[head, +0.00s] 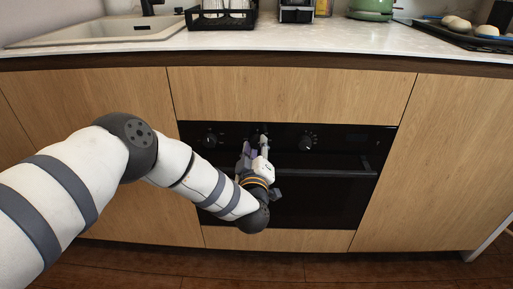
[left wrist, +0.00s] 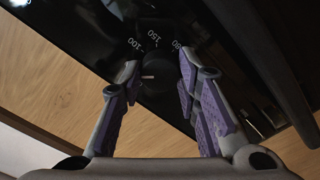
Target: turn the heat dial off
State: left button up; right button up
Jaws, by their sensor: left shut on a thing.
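The heat dial (left wrist: 157,78) is a dark round knob on the black oven panel, with white numbers, 100 and 150 among them, around it in the left wrist view. A short pale mark shows at its left side in that view, away from the readable numbers. My left gripper (head: 254,146) is at the middle of the panel in the head view and mostly hides this dial there. In the left wrist view the purple-padded fingertips (left wrist: 158,67) are on either side of the dial, shut on it. My right gripper is not in view.
Other knobs sit on the panel, one to the left (head: 210,140) and one to the right (head: 307,143). The oven handle (head: 335,169) runs across just below. The counter (head: 270,37) above holds a sink (head: 95,30), a black rack (head: 221,19), a green pot (head: 371,9) and a tray.

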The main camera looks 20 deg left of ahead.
pick_arm(q)
jog(key=n, duration=0.4)
jog(key=shift+n, duration=0.3)
jog(key=shift+r+n+b, duration=0.1)
jog(key=shift+n+b, duration=0.45)
jog(key=shift+n, duration=1.75)
jog(key=o, duration=1.2)
jog(key=shift+c, duration=0.2)
jog(key=v, duration=1.2)
